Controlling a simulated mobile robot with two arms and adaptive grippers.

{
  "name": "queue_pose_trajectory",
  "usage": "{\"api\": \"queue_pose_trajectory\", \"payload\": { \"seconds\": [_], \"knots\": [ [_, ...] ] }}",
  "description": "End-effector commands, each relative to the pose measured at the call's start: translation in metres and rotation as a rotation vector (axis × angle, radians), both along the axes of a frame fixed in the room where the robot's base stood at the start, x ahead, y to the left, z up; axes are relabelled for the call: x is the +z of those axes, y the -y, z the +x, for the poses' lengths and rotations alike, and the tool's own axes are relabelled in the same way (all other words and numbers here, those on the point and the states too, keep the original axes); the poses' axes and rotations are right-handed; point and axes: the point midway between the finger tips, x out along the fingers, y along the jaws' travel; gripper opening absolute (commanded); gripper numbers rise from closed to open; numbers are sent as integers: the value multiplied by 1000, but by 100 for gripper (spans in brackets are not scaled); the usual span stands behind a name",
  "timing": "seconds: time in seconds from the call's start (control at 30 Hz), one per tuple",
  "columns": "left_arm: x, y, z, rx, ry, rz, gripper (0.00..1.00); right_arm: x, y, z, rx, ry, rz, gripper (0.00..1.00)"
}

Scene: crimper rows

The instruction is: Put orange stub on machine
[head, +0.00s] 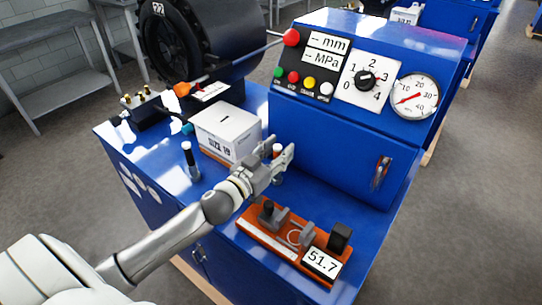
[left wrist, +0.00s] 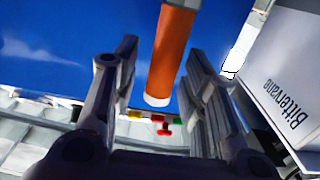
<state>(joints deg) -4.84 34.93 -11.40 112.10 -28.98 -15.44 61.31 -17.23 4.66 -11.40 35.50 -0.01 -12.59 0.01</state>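The orange stub (left wrist: 172,50) is a cylinder with a pale end; in the left wrist view it stands between the two fingers of my left gripper (left wrist: 165,85). Blue gaps show on both sides of it, wider on the left, so the fingers are apart and not closed on it. In the head view my left gripper (head: 280,166) is beside the white box, and only a bit of the stub (head: 277,148) shows, the rest hidden by the gripper. The machine (head: 335,150) is blue, with buttons, a dial and a gauge. My right gripper is not in view.
A white box (head: 226,130) stands just left of the gripper. A dark upright cylinder (head: 190,160) is further left. An orange measuring fixture (head: 260,235) reading 51.7 lies at the front. A black drum (head: 205,40) stands behind. Bare blue top lies between the fixture and machine.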

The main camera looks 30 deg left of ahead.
Motion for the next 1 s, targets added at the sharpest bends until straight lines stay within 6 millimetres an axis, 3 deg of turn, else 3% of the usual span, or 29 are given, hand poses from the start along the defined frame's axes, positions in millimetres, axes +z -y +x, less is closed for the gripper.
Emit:
{"api": "queue_pose_trajectory", "payload": {
  "seconds": [0.17, 0.7, 1.0],
  "knots": [
    [0, -1, -12, 0, -1, -1, 40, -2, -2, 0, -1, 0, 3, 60],
    [0, -12, -85, 0, -1, -1, 40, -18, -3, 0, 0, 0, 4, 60],
    [1, -16, -113, 0, 1, -1, 40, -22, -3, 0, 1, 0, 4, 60]
  ]
}}
